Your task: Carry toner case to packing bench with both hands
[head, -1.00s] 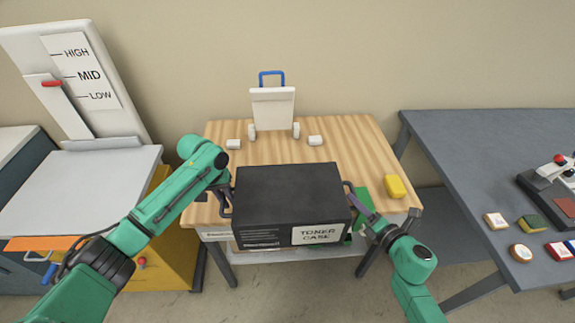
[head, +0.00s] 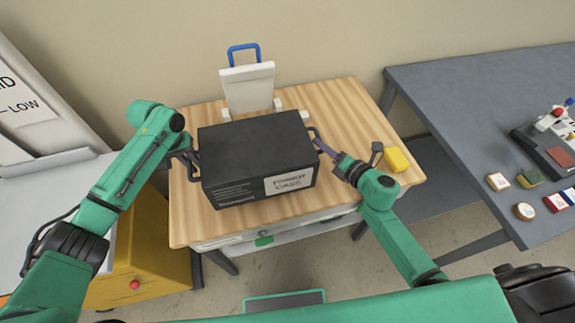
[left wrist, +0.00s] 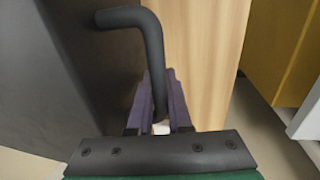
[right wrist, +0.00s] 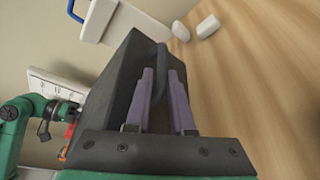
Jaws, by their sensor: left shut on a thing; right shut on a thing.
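The toner case (head: 255,140) is a black box with a white label on its front face. It is over the wooden packing bench (head: 345,105); I cannot tell whether its underside touches the top. My left gripper (head: 190,160) is shut on the handle at the case's left side; the dark handle (left wrist: 150,50) shows between the fingers in the left wrist view. My right gripper (head: 325,150) is shut on the right-side handle; in the right wrist view the fingers (right wrist: 160,95) close around it.
A white stand with a blue handle (head: 247,85) is at the bench's back, close behind the case. A yellow block (head: 396,159) lies at the right edge, near my right gripper. A grey table (head: 480,95) with small items stands to the right. Bare wood shows right and front-left.

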